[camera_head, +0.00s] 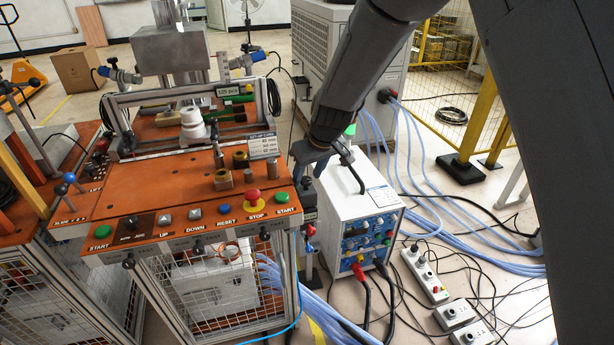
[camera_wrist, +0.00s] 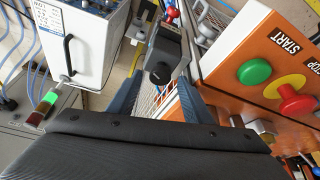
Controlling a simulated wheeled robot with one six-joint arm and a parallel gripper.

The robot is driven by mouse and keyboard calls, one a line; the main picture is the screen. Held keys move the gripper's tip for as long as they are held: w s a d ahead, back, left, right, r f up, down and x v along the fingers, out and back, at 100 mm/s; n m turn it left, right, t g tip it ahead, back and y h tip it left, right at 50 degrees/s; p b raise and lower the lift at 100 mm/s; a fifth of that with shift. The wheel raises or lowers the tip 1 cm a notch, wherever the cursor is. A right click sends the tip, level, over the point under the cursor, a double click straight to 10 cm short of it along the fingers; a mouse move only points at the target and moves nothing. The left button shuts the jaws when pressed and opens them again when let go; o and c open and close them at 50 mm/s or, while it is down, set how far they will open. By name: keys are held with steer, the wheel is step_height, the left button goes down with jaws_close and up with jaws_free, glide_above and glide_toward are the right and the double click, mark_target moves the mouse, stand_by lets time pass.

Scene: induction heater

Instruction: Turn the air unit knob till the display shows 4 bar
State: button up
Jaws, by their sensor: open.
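In the wrist view the air unit (camera_wrist: 168,48) is a grey block with a round black knob (camera_wrist: 160,73) facing the camera. My gripper (camera_wrist: 160,98) has its two dark blue fingers spread to the left and right of the knob's line, with a gap between them and nothing held. Whether the fingertips reach beside the knob or stay short of it is hard to tell. In the head view my gripper (camera_head: 304,158) is at the bench's right edge, above the dark air unit (camera_head: 309,193), which it partly hides. No display reading shows in either view.
The orange bench panel (camera_head: 160,190) with a red stop button (camera_head: 253,195) and green start button (camera_head: 282,197) is close on the left. A white power unit (camera_head: 345,205) with a handle stands close on the right. Hoses and cables cover the floor beyond it.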

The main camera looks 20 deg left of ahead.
steer(key=b+v, duration=0.1)
steer(key=v, duration=0.6)
steer(key=s+d+m+h, duration=0.1)
steer(key=s+d+m, duration=0.15)
steer(key=d, duration=0.65)
steer(key=s+d+m+h, duration=0.1)
steer(key=s+d+m, duration=0.15)
steer(key=d, duration=0.65)
steer(key=s+d+f+m+g+h, duration=0.1)
steer(key=s+d+m, duration=0.3)
steer(key=s+d, duration=1.3)
steer(key=shift+d+f+g, duration=0.2)
steer(key=shift+f+g, duration=0.2)
steer(key=shift+g, duration=0.3)
